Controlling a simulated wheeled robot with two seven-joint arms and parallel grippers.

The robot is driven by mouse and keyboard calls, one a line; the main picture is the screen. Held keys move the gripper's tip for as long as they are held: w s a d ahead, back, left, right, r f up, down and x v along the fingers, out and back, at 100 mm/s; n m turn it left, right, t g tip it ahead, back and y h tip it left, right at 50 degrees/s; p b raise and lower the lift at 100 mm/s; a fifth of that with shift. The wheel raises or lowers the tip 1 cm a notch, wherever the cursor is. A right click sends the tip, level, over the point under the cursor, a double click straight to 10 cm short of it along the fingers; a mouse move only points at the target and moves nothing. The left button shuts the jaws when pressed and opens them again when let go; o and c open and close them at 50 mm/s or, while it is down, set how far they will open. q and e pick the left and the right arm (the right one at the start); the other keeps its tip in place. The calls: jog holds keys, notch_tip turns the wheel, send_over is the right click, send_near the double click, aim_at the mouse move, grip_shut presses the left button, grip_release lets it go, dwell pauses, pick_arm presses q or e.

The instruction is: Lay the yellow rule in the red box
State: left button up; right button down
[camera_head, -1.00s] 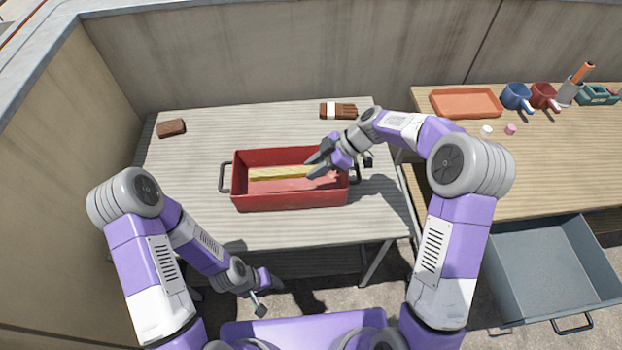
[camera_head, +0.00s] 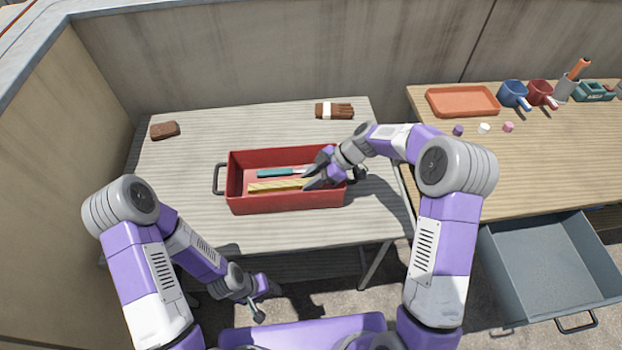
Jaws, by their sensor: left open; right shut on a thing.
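The red box (camera_head: 285,201) stands on the grey table with its handles at the left and right ends. The yellow rule (camera_head: 275,187) is inside the outline of the box, lying lengthwise near the front wall. My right gripper (camera_head: 310,181) is shut on the rule's right end, low over the right part of the box. Whether the rule touches the floor of the box is hard to tell. My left gripper (camera_head: 269,290) is open and empty, low in front of the table.
A teal-handled tool (camera_head: 277,173) lies in the box behind the rule. A brown block (camera_head: 165,130) and a banded brown bundle (camera_head: 334,111) lie on the table. An orange tray (camera_head: 462,102) and mugs stand on the wooden table at right, above a grey bin (camera_head: 550,270).

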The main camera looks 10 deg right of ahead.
jog(key=shift+f+b, duration=0.25)
jog(key=shift+b, duration=0.1)
jog(key=c, duration=0.8)
grip_release()
jog(key=shift+c, duration=0.2)
jog(key=shift+r, duration=0.1)
jog(key=shift+r+p, duration=0.15)
jog(key=shift+p, duration=0.25)
jog(key=shift+r+p, duration=0.7)
jog(key=shift+p, duration=0.25)
jog(key=p+v, duration=0.1)
jog(key=v, duration=1)
jog(key=shift+d+p, duration=0.35)
jog(key=shift+r, duration=0.1)
